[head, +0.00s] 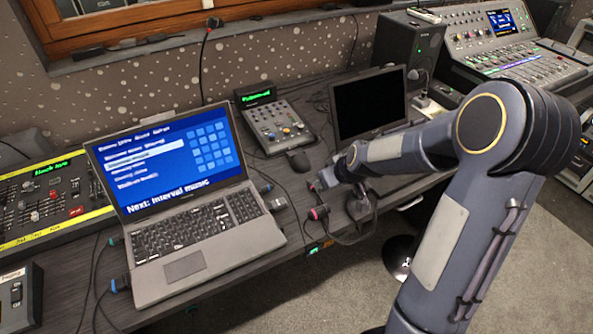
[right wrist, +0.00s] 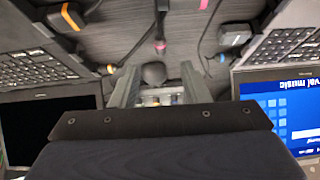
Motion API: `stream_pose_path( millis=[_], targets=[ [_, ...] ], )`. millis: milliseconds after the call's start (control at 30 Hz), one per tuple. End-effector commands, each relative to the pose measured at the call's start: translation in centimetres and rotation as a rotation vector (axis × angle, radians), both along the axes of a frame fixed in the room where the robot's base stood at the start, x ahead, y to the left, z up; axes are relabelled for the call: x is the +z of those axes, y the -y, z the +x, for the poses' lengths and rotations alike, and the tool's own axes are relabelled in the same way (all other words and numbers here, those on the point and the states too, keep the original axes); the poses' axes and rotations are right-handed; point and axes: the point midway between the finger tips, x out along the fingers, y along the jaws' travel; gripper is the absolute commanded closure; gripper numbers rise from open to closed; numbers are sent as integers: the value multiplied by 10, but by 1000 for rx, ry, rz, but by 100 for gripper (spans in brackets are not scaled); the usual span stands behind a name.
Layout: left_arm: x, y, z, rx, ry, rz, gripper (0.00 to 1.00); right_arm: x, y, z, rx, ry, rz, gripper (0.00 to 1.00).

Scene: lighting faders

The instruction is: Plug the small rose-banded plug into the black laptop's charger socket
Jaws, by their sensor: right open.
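The black laptop (head: 368,104) with a dark screen stands at the back centre, its keyboard mostly hidden by my right arm; it also shows at left in the right wrist view (right wrist: 50,125). Its charger socket cannot be made out. A small plug with a rose-pink band (head: 318,212) lies near the desk's front edge on a dark cable; a pink-banded plug also shows in the right wrist view (right wrist: 160,47). My right gripper (head: 327,181) is open and empty above the desk, its fingers (right wrist: 157,85) apart and clear of the plug. My left gripper is out of view.
A grey laptop (head: 210,236) with a blue screen stands left of the plug. Blue-banded plugs (head: 266,188) and dark cables lie around it. A mouse (head: 298,160) and a small control panel (head: 275,122) are behind. An orange-marked block (right wrist: 235,36) lies among the cables.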

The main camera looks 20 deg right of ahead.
Motion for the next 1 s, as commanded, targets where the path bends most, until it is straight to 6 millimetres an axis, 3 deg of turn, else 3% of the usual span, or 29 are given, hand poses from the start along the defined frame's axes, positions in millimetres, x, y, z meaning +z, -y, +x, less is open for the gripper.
stream_pose_path(
  millis=[267,700,1000],
  targets=[
    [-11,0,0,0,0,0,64,-21,3,12,5,-1,-18,58],
    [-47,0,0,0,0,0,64,-72,-1,45,4,0,-15,58],
    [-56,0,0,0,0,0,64,-81,-1,55,5,1,-16,58]
  ],
)
